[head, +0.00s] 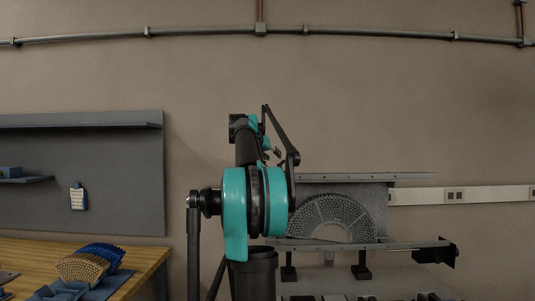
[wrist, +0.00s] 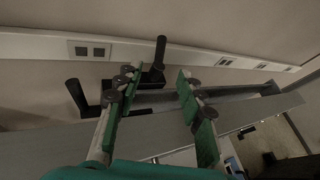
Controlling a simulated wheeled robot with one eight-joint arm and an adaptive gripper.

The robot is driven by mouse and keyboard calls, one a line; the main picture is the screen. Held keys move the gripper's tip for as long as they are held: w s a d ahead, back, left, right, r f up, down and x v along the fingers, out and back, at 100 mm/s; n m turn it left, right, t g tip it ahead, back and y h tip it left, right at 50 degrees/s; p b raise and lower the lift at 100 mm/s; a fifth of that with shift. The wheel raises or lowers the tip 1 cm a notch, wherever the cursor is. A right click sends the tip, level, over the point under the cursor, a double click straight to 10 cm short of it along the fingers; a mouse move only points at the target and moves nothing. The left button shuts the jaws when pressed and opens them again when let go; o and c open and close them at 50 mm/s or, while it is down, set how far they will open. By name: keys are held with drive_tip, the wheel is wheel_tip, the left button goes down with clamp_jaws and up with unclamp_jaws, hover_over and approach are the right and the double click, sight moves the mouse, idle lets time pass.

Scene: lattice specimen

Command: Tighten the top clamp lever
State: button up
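In the wrist view, my gripper (wrist: 158,80) is open, its two green-padded fingers apart with nothing held between them. A black upright lever (wrist: 159,52) stands just beyond the fingertips, close to the left finger's tip. A second black handle (wrist: 77,95) sticks out left of the left finger. Both are by a long grey rail (wrist: 230,92); how they join is partly hidden by the finger. In the head view, the grey lattice specimen (head: 325,217) forms a half-ring fan between an upper rail (head: 365,177) and a lower rail (head: 350,244). I cannot make out my fingertips there.
A black block (head: 437,253) sits at the lower rail's right end. A wooden bench (head: 135,257) at left carries blue and tan fan-shaped pieces (head: 88,264). A white wall channel with sockets (head: 470,194) runs close behind the rails; it also shows in the wrist view (wrist: 130,50).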

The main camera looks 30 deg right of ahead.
sight(281, 163)
drive_tip(key=x, duration=1.1)
drive_tip(key=shift+c, duration=0.2)
clamp_jaws()
